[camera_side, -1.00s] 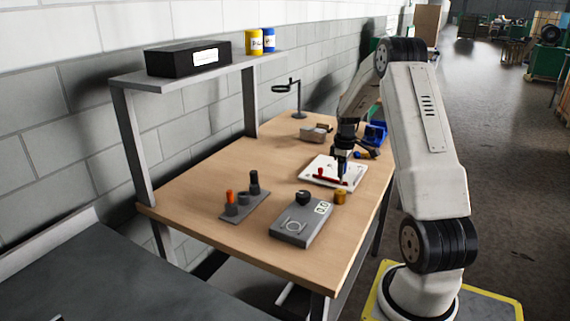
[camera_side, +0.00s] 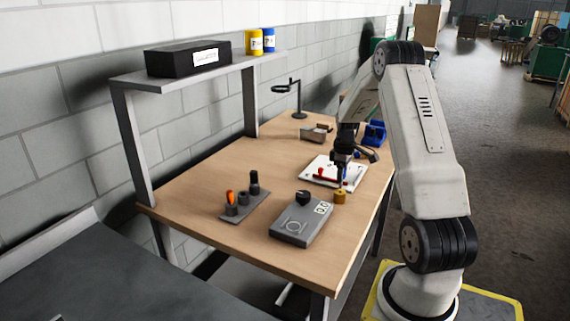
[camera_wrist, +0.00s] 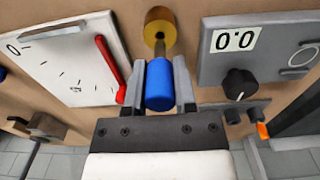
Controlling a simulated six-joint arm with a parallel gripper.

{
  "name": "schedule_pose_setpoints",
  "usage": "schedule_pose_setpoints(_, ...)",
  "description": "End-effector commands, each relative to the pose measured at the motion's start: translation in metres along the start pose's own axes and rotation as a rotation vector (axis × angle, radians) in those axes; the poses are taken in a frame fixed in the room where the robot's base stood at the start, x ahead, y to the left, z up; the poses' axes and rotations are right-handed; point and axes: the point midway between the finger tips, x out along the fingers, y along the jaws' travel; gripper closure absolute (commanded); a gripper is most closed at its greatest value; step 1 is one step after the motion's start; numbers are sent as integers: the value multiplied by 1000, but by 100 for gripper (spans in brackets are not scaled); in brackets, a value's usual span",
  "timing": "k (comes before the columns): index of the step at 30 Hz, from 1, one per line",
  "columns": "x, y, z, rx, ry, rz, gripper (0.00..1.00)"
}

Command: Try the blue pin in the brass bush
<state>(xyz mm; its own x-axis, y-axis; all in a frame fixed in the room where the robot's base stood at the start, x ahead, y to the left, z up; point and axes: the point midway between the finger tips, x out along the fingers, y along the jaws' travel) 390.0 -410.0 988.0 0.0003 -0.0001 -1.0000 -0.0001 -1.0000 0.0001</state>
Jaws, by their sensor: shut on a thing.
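My gripper (camera_wrist: 160,72) is shut on the blue pin (camera_wrist: 159,88), with one finger on each side of its blue handle. The pin's metal shank points away from the gripper toward the brass bush (camera_wrist: 160,22). In the wrist view the shank's end overlaps the bush near its dark bore; I cannot tell whether it is inside. In the side view my gripper (camera_side: 341,172) is low over the bench, with the pin right above the bush (camera_side: 340,197). The pin looks about upright there, but its tip is too small to make out.
A grey gauge box (camera_side: 296,228) with a black knob and display is close by at the left. A grey rack (camera_side: 232,214) with an orange-handled item stands farther left. Bare wood lies between.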

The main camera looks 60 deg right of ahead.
Motion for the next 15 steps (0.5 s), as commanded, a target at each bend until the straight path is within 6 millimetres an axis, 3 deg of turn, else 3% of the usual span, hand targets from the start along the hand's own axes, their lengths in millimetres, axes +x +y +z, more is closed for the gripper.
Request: schedule_pose_setpoints(15,7,0,1,0,0,-1,100)
